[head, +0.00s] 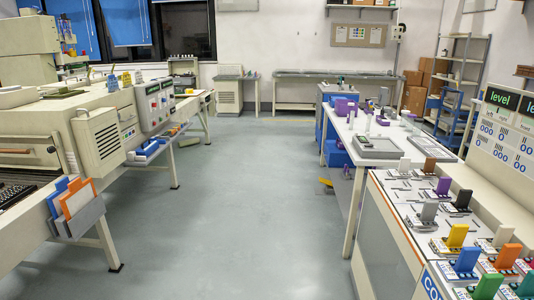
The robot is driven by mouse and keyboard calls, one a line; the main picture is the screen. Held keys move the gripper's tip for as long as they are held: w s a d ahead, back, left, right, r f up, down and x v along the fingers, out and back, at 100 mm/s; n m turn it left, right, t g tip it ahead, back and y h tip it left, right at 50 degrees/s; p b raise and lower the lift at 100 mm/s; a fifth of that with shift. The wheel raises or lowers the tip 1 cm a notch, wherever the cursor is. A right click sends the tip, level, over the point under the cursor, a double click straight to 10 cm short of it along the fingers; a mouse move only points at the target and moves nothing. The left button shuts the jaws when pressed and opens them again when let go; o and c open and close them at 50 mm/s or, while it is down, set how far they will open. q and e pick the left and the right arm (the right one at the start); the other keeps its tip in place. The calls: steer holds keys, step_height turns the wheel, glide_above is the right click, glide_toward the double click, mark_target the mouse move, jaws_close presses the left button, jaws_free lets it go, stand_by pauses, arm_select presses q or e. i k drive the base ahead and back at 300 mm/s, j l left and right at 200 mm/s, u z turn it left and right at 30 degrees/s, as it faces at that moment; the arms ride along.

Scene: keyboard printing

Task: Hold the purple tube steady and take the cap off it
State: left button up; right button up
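Neither of my grippers is in view. I cannot make out a purple tube or its cap for certain. Some small purple items (345,107) stand on the far part of the white table (345,128) on the right, too small to tell apart. Slim pale upright things (368,122) stand near them.
A console (400,214) with several coloured upright pieces fills the right foreground. A long beige machine (75,125) and bench line the left. Blue bins (338,155) sit under the right table. The grey floor (240,190) between them is clear.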

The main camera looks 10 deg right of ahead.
mark_target(350, 108)
steer(key=i+z, duration=0.15)
steer(key=i, duration=0.8)
steer(key=i+z, duration=0.2)
steer(key=i, duration=0.8)
steer(key=i+u, duration=0.1)
steer(key=i, duration=1.85)
steer(key=i+j+z, duration=0.1)
steer(key=i+z, duration=0.35)
steer(key=i+j+z, duration=0.3)
steer(key=i+z, duration=0.2)
steer(key=i+j+z, duration=0.9)
steer(key=z, duration=0.15)
steer(key=i+j+z, duration=0.15)
steer(key=j+z, duration=0.15)
steer(key=j, duration=0.15)
steer(key=i+j+z, duration=0.1)
steer(key=j+z, duration=0.2)
steer(key=j, duration=0.1)
